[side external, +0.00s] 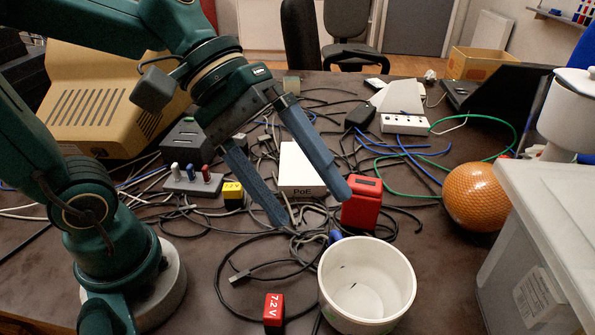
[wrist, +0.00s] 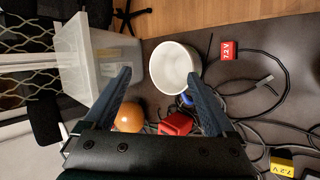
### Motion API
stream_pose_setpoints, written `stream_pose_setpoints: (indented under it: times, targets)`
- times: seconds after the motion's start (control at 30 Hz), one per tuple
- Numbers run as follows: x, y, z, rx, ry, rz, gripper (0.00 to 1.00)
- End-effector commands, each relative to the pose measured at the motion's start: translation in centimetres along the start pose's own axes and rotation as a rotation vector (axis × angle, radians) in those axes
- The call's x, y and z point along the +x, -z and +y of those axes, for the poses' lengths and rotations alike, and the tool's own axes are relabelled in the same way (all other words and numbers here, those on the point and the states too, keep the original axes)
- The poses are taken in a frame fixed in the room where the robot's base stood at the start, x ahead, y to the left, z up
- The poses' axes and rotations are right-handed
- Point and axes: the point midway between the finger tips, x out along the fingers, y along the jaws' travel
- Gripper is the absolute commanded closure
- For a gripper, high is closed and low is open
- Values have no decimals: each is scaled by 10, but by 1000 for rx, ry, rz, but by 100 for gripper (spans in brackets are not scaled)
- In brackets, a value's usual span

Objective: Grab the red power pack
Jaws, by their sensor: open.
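A small red power pack marked 7.2 V (side external: 274,310) stands on the dark table at the front, left of the white tub. In the wrist view it (wrist: 229,51) lies at the upper right, with a black lead beside it. My gripper (side external: 314,208) is open and empty, its two fingers pointing down over the middle of the table. The red pack is outside the fingers, nearer the front edge. In the wrist view the fingers (wrist: 160,75) are spread wide, and the pack is to the right of them.
A white tub (side external: 366,285) stands right of the pack. A larger red box (side external: 361,202) is beside my right fingertip. A yellow pack (side external: 233,194), a white PoE box (side external: 297,170), an orange ball (side external: 476,197) and many loose cables surround the area. A grey bin (side external: 540,240) is right.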

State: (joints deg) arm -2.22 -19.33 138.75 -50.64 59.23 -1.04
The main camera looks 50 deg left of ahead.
Motion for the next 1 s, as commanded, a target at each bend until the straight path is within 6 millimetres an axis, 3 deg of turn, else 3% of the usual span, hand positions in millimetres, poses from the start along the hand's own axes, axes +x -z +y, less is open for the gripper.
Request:
stream_pose_setpoints:
  times: [0.2, 0.37, 0.47, 0.6, 0.7, 0.83, 1.0]
  targets:
    - [18, 48, 39, -461, -249, -165, 10]
    - [32, 102, 42, -787, -402, -214, 10]
    - [44, 138, 29, -985, -480, -218, 10]
    - [65, 181, -5, -1241, -554, -194, 10]
    - [79, 198, -31, -1370, -569, -175, 10]
    - [95, 203, -56, -1463, -548, -167, 10]
    - [106, 202, -69, -1506, -522, -170, 10]
